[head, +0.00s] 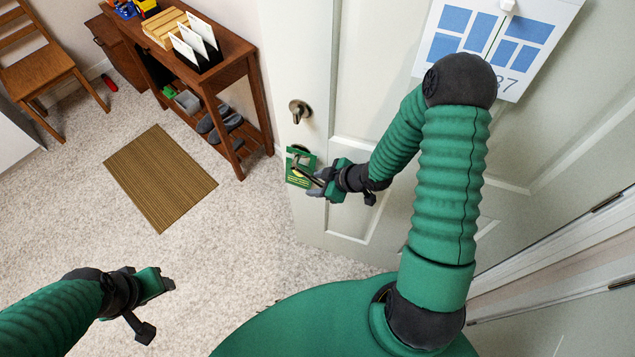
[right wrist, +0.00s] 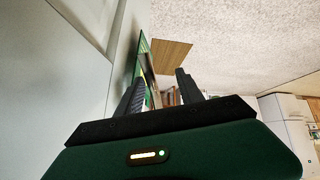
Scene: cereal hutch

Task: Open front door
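The white front door (head: 350,215) fills the right side of the head view. A round metal knob (head: 298,110) sits near its left edge. Below the knob, a green tag (head: 299,168) hangs beside a dark handle partly hidden by my right gripper (head: 318,180). My right gripper is at the tag, below the knob. In the right wrist view its two dark fingers (right wrist: 160,94) stand apart, with the green tag (right wrist: 144,62) by the left finger; whether they touch anything is unclear. My left gripper (head: 158,308) is open and empty above the carpet, away from the door.
A wooden table (head: 225,75) with trays and shoes stands left of the door. A striped brown mat (head: 160,177) lies on the carpet. A calendar (head: 500,40) hangs on the door. A wooden chair (head: 40,70) is at the far left. Carpet before the door is clear.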

